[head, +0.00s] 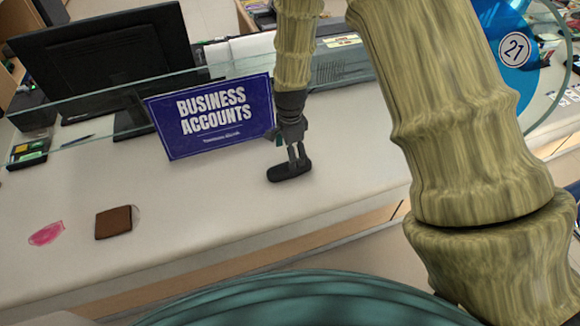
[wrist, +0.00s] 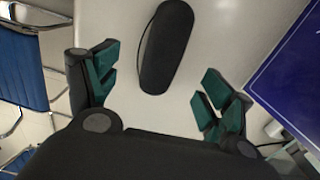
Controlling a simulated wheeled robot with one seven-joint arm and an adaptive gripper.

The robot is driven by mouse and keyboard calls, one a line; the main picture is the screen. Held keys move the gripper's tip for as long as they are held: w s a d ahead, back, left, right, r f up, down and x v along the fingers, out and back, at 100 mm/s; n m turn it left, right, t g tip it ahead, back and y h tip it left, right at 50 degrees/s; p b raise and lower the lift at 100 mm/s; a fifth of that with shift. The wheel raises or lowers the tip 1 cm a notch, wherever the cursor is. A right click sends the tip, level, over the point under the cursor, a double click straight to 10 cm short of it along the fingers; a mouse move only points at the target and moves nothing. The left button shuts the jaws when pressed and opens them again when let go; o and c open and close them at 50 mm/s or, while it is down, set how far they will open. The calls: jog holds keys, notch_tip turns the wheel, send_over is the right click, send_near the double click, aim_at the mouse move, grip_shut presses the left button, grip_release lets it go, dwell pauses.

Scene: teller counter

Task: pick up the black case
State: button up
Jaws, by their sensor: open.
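The black case (head: 290,171) is a long, rounded case lying on the white counter, in front of the right end of the blue sign in the head view. In the wrist view the case (wrist: 167,48) lies at the upper middle, with a thin dark cord or edge along its left side. My gripper (head: 296,158) points down just above the case in the head view. In the wrist view my gripper (wrist: 158,88) is open, its green-padded fingers apart on either side of the case's near end. Whether the fingers touch the case cannot be told.
The blue "Business Accounts" sign (head: 212,117) stands close beside my gripper. A glass panel (head: 100,97) and a monitor (head: 105,62) are behind. A brown wallet-like item (head: 113,223) and a pink patch (head: 45,234) lie left on the counter (head: 190,215). Blue chairs (wrist: 22,70) stand beyond the counter edge.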

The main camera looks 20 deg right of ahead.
jog(key=shift+w+a+f, duration=0.1)
jog(key=shift+w+f, duration=0.05)
jog(key=shift+f, duration=0.4)
jog(key=shift+w+f, duration=0.15)
jog(key=shift+f, duration=0.65)
jog(key=shift+s+f+p, duration=0.2)
jog(key=shift+f+p, duration=0.05)
jog(key=shift+p, duration=0.2)
jog(key=shift+w+f+p, duration=0.2)
jog(key=shift+f+p, duration=0.7)
jog(key=shift+f, duration=0.4)
jog(key=shift+f+p, duration=0.3)
jog(key=shift+f, duration=0.85)
jog(key=c, duration=1.1)
